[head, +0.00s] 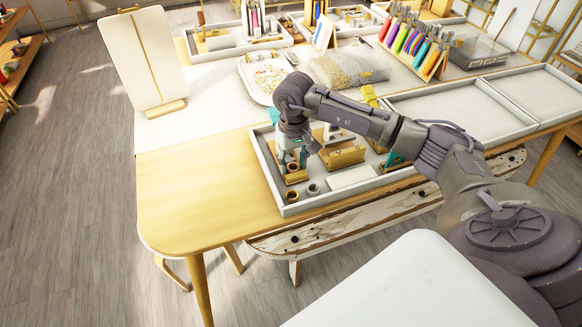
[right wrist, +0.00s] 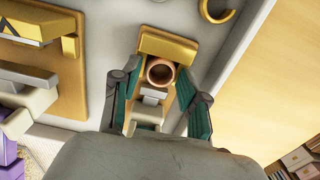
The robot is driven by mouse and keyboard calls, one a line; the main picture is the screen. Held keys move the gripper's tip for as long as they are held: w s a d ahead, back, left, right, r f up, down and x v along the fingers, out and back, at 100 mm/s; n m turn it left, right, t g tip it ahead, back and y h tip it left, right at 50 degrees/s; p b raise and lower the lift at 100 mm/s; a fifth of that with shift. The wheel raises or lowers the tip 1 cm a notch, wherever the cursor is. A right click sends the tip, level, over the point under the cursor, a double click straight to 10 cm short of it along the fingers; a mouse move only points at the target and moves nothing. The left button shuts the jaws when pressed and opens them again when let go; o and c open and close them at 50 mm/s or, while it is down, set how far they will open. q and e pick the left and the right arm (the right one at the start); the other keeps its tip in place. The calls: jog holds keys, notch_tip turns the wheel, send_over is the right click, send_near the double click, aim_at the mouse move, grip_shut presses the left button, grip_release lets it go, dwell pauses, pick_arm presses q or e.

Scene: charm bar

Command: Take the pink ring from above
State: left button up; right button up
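A pink, copper-toned ring (right wrist: 160,71) sits on a gold-coloured stand (right wrist: 167,45) in the right wrist view. In the head view the ring (head: 292,167) is small, on its stand in the near left part of the white tray (head: 277,189). My right gripper (right wrist: 155,88) points down over the stand. Its two teal-lined fingers are apart, one on each side of the ring, with nothing gripped. I cannot tell whether the fingertips have reached the ring's height. In the head view my right gripper (head: 290,157) partly hides the stand. My left gripper is not in view.
A silver ring (head: 313,189) and a white block (head: 351,178) lie close by in the tray. A gold-coloured stand (head: 342,158) is to the right. The bare wooden table end (head: 190,190) is free at the left.

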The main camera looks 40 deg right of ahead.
jog(key=c, duration=0.6)
jog(key=shift+o, duration=0.2)
jog(key=shift+r+p, duration=1.35)
jog(key=shift+r, duration=1.65)
